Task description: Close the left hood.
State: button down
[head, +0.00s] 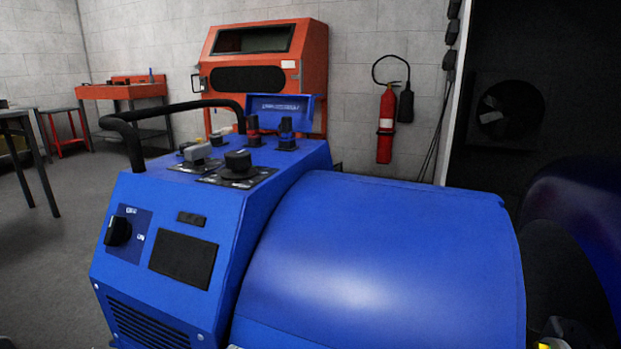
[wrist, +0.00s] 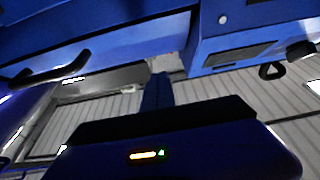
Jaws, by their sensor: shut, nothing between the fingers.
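A large curved blue hood (head: 385,262) fills the middle and right of the head view, beside the blue control console (head: 180,210). I take it for the left hood; its lower edge is cut off, so I cannot tell how far it is closed. My gripper (wrist: 158,82) shows in the wrist view as a narrow dark shape in front of a dark body with a small lit strip. Its fingers are together and empty. Blue machine panels (wrist: 110,42) lie across the top of that view, apart from the fingers as far as I can tell.
A darker curved blue cover (head: 585,215) stands at the far right. A black handrail (head: 175,108) and knobs (head: 238,161) stick up from the console. An orange cabinet (head: 265,65) and a fire extinguisher (head: 387,122) are behind. Open floor (head: 45,245) lies left.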

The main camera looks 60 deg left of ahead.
jog(key=f, duration=0.2)
jog(key=w+a+f, duration=0.1)
jog(key=f, duration=0.1)
jog(key=shift+d, duration=0.1)
dwell(0.4)
